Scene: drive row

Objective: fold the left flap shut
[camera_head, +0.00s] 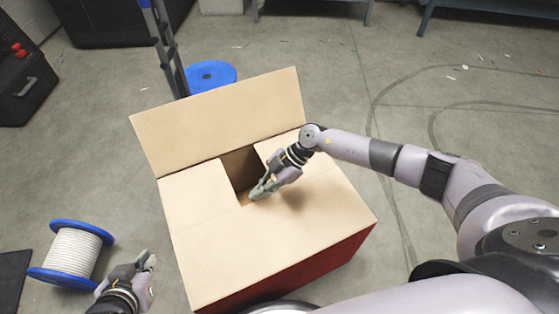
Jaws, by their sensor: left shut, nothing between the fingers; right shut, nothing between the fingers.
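A cardboard box with red sides (325,268) stands on the floor. Its left flap (195,195) lies folded inward, roughly flat across the left side of the top. The near flap (250,250) lies flat over the front, and the right flap (285,147) appears folded inward too. The far flap (220,110) stands raised at the back. A dark gap is open between the left and right flaps. My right gripper (259,192) is shut and empty, with its tips at this gap. My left gripper (149,261) is shut and empty, left of the box and apart from it.
A white cable spool with blue ends (74,252) stands beside my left gripper. A blue reel (211,76) and a ladder (168,45) are behind the box. A dark case (25,85) is at the far left. The floor right of the box is mostly clear.

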